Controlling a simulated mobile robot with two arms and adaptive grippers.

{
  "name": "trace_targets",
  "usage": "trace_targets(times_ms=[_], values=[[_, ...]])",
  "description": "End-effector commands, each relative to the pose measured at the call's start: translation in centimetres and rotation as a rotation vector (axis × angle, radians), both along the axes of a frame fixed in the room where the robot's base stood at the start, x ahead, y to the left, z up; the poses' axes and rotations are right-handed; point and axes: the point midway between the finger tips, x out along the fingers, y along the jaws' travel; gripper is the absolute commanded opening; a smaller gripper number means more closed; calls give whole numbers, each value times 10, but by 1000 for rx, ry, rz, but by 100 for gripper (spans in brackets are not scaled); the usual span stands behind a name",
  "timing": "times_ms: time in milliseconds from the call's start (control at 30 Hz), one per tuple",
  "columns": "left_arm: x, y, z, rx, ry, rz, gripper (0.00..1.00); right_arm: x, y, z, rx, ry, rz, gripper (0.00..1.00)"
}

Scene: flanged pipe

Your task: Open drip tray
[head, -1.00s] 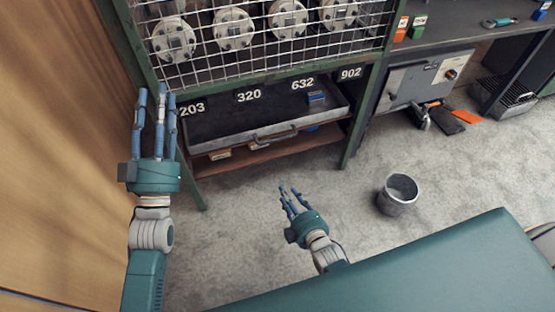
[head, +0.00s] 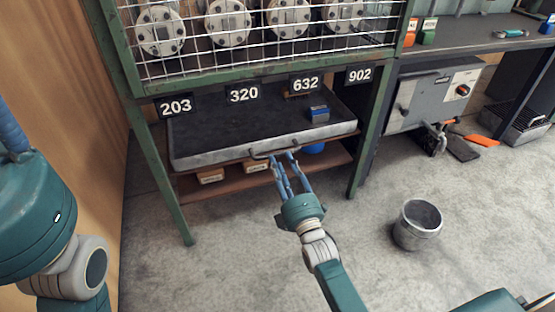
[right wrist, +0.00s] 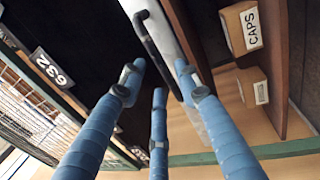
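The drip tray (head: 215,156) is a wide, shallow grey metal tray with a dark inside, on the green rack below the wire cage. A bar handle (head: 262,153) sits on its front wall. My right gripper (head: 277,160) is just in front of and below the handle, fingers pointing at the tray. In the right wrist view its blue fingers (right wrist: 157,82) are spread, with the dark handle (right wrist: 152,42) just beyond the fingertips; I cannot tell whether they touch. My left gripper (head: 8,130) is cut off at the left edge, its fingers mostly out of frame.
A small blue box (head: 318,113) sits in the tray. A brown shelf (head: 225,185) below it holds small boxes, one marked CAPS (right wrist: 247,28). A metal bucket (head: 418,225) stands on the floor at right. The floor before the rack is clear.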

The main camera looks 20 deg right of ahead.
Motion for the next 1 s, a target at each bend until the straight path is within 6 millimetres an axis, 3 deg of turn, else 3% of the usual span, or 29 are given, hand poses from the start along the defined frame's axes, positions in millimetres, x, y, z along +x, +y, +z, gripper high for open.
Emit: trace_targets(times_ms=[233, 633, 800, 1000], values=[[-13, -1, 4, 3, -54, 3, 40, 35, 1, 4, 1, 0, 0, 33], [-15, -2, 8, 5, -64, 5, 40, 43, 1, 8, 0, 2, 0, 33], [-15, -2, 8, 6, -64, 4, 40, 43, 1, 8, 1, 2, 0, 1], [-15, -2, 8, 7, -63, 4, 40, 43, 1, 7, 1, 3, -1, 0]])
